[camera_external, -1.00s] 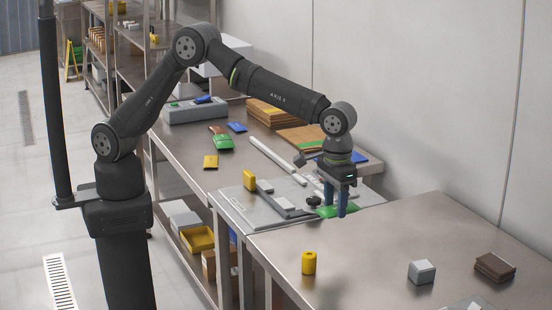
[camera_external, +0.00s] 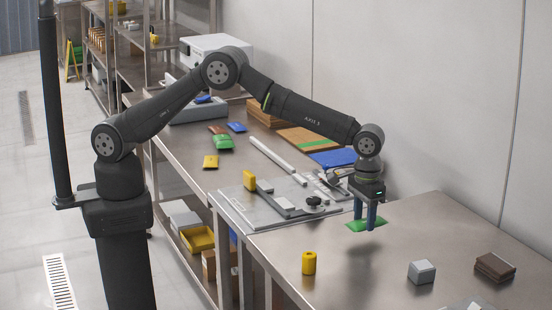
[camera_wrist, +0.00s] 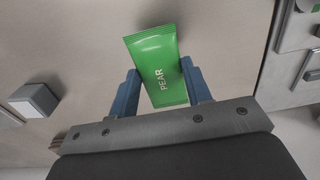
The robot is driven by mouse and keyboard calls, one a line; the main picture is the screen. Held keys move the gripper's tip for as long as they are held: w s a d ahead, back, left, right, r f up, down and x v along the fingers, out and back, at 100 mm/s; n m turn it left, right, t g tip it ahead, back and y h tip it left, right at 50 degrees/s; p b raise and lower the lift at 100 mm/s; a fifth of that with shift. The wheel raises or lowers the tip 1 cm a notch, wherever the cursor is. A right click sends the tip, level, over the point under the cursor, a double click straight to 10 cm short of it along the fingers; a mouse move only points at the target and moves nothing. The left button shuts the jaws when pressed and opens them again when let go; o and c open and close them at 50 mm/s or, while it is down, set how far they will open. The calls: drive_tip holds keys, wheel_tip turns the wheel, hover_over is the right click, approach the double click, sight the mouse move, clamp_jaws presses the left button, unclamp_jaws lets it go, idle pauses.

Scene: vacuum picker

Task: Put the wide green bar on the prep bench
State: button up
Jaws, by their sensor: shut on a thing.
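The wide green bar (camera_external: 366,225) is a flat green packet, with "PEAR" printed on it in the wrist view (camera_wrist: 158,66). My gripper (camera_external: 366,216) is shut on it, with a blue finger on each side, as the wrist view also shows (camera_wrist: 164,84). The bar hangs over the far left part of the bare metal bench (camera_external: 400,235), which I take for the prep bench. I cannot tell exactly how high it is above the surface.
A yellow cylinder (camera_external: 309,263), a grey block (camera_external: 422,272) and brown packets (camera_external: 494,267) stand on this bench. Another green packet (camera_external: 223,142) lies farther back. The bench middle is clear.

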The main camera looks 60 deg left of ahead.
sight(364, 222)
drive_tip(key=shift+f, duration=1.55)
drive_tip(key=shift+f, duration=0.2)
drive_tip(key=o, duration=1)
drive_tip(key=shift+r, duration=0.1)
wheel_tip(364, 222, up, 12)
drive_tip(key=shift+r, duration=0.1)
